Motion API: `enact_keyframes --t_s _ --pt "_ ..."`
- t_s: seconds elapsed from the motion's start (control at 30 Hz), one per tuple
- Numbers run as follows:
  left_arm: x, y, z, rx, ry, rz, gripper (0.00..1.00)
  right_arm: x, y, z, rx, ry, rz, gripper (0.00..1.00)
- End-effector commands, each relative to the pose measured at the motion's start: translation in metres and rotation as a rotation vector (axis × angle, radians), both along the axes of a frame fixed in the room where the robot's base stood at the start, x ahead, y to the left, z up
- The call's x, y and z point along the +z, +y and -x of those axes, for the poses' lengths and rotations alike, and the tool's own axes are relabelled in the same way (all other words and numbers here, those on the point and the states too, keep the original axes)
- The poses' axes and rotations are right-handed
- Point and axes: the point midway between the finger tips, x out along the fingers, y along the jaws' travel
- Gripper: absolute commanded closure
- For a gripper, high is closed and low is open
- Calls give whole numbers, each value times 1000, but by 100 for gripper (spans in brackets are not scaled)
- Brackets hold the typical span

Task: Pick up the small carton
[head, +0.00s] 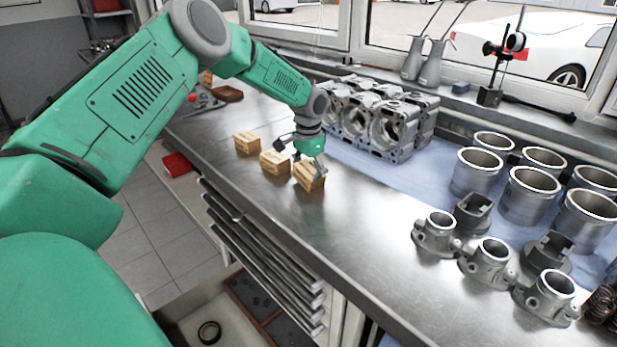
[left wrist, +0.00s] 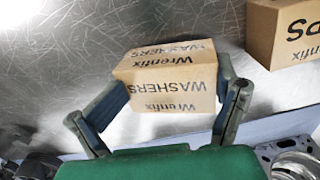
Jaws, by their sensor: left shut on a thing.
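A small tan carton (head: 309,178) is at the right end of a row of three on the steel bench. In the left wrist view this carton (left wrist: 168,82) reads "Wrenfix WASHERS" and sits between the two fingers. My left gripper (head: 304,163) reaches down from above and is shut on it. The carton looks slightly turned; I cannot tell whether its underside is clear of the bench. A second carton (head: 274,162) is just left of it, and a third (head: 247,142) is farther left. A neighbouring carton (left wrist: 285,32) shows at upper right in the left wrist view. My right gripper is not in view.
Grey engine housings (head: 384,125) stand on a blue mat behind the gripper. Several metal cylinders (head: 530,193) and smaller castings (head: 488,262) fill the right. The bare steel bench (head: 365,215) is clear just right of the cartons. Open drawers (head: 262,258) lie below the bench's front edge.

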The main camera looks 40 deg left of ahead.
Motion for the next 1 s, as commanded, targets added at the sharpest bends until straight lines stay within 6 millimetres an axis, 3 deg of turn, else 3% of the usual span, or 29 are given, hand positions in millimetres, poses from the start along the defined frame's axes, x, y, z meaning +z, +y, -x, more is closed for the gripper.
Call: enact_keyframes --t_s 0.03,0.07,0.13,0.2,0.4,0.53,0.7,0.93,1.0 --pt "-10 -4 9 -6 29 7 56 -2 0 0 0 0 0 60" --pt "-7 -5 8 -6 28 7 56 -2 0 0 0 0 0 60" --pt "3 -5 8 -6 27 9 65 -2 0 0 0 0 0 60" --pt "17 -5 8 -6 25 10 100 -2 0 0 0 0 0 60" --pt "62 -6 8 -5 18 9 100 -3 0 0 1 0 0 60" --pt "83 -8 9 -5 17 8 100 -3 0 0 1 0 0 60" --pt "94 -9 8 -5 17 6 100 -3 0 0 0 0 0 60" --pt "93 -6 8 -4 16 10 100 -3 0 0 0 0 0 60" --pt "93 -6 8 -4 15 11 75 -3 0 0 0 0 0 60"
